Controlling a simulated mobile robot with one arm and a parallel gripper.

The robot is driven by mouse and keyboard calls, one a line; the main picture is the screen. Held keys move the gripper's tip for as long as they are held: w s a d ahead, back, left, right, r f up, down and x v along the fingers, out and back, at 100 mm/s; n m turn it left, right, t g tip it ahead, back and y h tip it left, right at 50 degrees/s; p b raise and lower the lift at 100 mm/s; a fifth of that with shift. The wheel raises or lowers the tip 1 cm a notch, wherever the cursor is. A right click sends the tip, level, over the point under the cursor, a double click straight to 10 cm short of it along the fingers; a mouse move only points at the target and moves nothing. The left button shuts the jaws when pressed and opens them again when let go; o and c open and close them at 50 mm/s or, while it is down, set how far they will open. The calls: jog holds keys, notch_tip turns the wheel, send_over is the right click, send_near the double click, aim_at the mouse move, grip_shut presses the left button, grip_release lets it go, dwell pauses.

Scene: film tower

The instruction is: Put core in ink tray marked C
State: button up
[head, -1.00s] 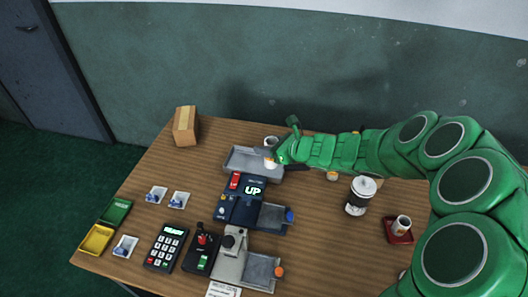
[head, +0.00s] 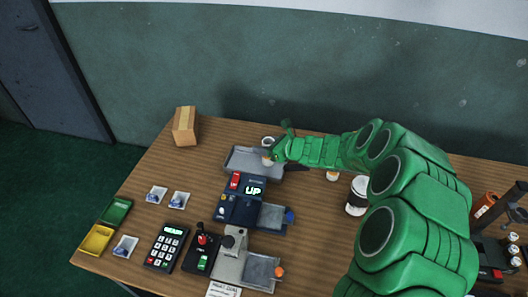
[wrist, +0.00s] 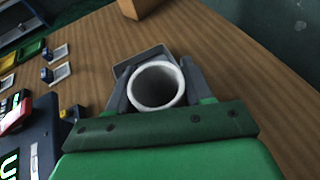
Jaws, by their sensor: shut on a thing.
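My gripper (head: 274,157) is shut on a pale hollow core (wrist: 157,86), whose round open end faces the wrist camera between the two fingers. In the head view the core (head: 267,161) is small and partly hidden by my gripper. It is over or in the right part of a grey tray (head: 240,161) at the back of the table; I cannot tell whether it touches the tray. The grey tray's rim also shows behind the core in the wrist view (wrist: 139,59). No letter C is readable on any tray.
A device with an "UP" display (head: 240,207) stands just in front of the grey tray. A cardboard box (head: 185,126) is at the back left. A white canister (head: 356,196) stands right of centre, close to my arm.

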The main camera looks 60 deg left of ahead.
jog(key=shift+w+a+f, duration=0.1)
jog(key=shift+a+f, duration=0.05)
jog(key=shift+f, duration=1.6)
jog(key=shift+f, duration=0.1)
jog(key=o, duration=1.1)
jog(key=shift+c, duration=0.2)
jog(key=shift+w+d+r, duration=0.1)
jog(key=shift+d+r, duration=0.1)
jog(key=shift+r, duration=0.05)
jog(key=v, duration=1.1)
jog(key=shift+d, duration=0.25)
jog(key=shift+r, duration=0.15)
